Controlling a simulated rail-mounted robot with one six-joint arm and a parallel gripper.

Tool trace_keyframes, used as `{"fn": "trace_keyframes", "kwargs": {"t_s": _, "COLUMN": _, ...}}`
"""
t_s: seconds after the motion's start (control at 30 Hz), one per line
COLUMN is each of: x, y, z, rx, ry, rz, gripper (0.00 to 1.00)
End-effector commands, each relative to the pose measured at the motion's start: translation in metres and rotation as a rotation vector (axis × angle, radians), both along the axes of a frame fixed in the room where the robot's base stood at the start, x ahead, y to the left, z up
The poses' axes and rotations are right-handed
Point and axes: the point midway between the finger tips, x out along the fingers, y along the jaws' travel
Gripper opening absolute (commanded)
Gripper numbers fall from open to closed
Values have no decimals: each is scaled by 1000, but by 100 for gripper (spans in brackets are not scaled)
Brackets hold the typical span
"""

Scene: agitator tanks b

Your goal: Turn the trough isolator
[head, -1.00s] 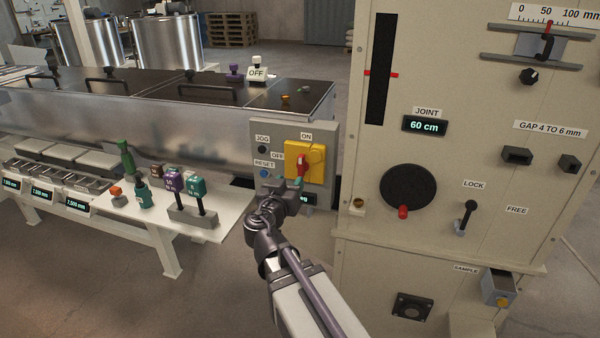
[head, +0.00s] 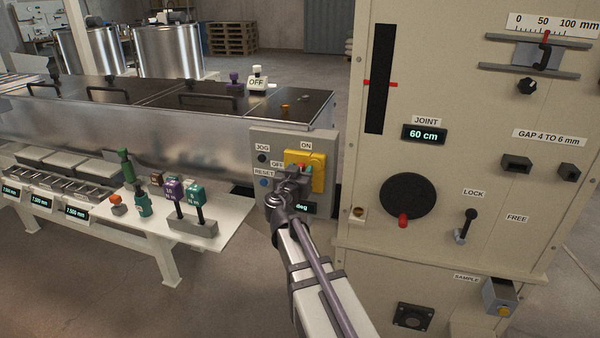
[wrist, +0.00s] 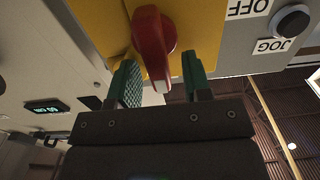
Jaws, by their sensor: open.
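The trough isolator is a yellow plate (head: 319,173) with a red handle on a grey control box (head: 266,142) at the trough's end. In the wrist view the red handle (wrist: 152,42) stands out from the yellow plate (wrist: 200,35), its pale-tipped end pointing toward my gripper. My gripper (wrist: 162,85) is open, with one green-padded finger on each side of the handle's end and visible space between. In the head view my gripper (head: 300,172) is in front of the isolator and hides most of the handle.
JOG (head: 262,158) and RESET (head: 264,183) buttons sit left of the isolator, with ON and OFF labels around it. A tall beige cabinet (head: 450,80) stands close on the right.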

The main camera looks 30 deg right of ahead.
Motion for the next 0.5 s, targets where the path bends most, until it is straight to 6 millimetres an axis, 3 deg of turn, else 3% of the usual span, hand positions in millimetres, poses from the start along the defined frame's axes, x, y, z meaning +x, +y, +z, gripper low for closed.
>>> {"fn": "trace_keyframes", "kwargs": {"t_s": 0.1, "x": 0, "y": 0, "z": 0, "rx": 0, "ry": 0, "rz": 0, "gripper": 44}}
{"fn": "trace_keyframes", "kwargs": {"t_s": 0.4, "x": -1, "y": 0, "z": 0, "rx": 0, "ry": 0, "rz": -1, "gripper": 15}}
{"fn": "trace_keyframes", "kwargs": {"t_s": 0.5, "x": -1, "y": 0, "z": 0, "rx": -1, "ry": 1, "rz": -1, "gripper": 15}}
